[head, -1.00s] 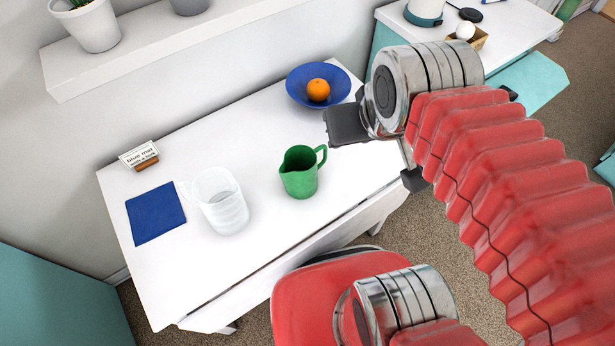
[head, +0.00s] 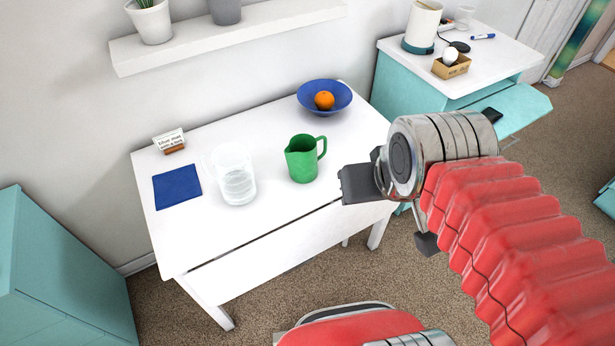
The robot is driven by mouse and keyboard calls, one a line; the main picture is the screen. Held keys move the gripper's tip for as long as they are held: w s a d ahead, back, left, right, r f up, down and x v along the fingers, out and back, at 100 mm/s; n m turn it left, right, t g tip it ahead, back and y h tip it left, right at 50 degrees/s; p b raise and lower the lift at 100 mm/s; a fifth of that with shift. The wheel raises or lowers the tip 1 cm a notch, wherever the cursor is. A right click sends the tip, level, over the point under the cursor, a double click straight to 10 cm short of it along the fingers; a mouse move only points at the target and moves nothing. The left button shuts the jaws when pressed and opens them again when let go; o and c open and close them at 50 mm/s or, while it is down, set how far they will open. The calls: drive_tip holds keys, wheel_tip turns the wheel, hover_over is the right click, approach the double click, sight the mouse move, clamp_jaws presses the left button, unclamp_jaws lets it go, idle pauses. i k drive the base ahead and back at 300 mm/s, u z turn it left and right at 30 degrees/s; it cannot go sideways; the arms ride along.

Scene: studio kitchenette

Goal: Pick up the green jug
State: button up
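One dark finger part shows pointing left; another dark part shows lower, below the wrist. Nothing is seen held.
A clear glass jug (head: 235,175) stands left of the green jug. A blue bowl (head: 343,97) with an orange (head: 324,100) is behind. A wall shelf (head: 228,38) overhangs the back.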

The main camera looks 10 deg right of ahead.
sight(302, 159)
drive_tip(key=k, duration=0.95)
drive_tip(key=u, duration=0.65)
drive_tip(key=i, duration=1.45)
drive_tip(key=z, duration=0.05)
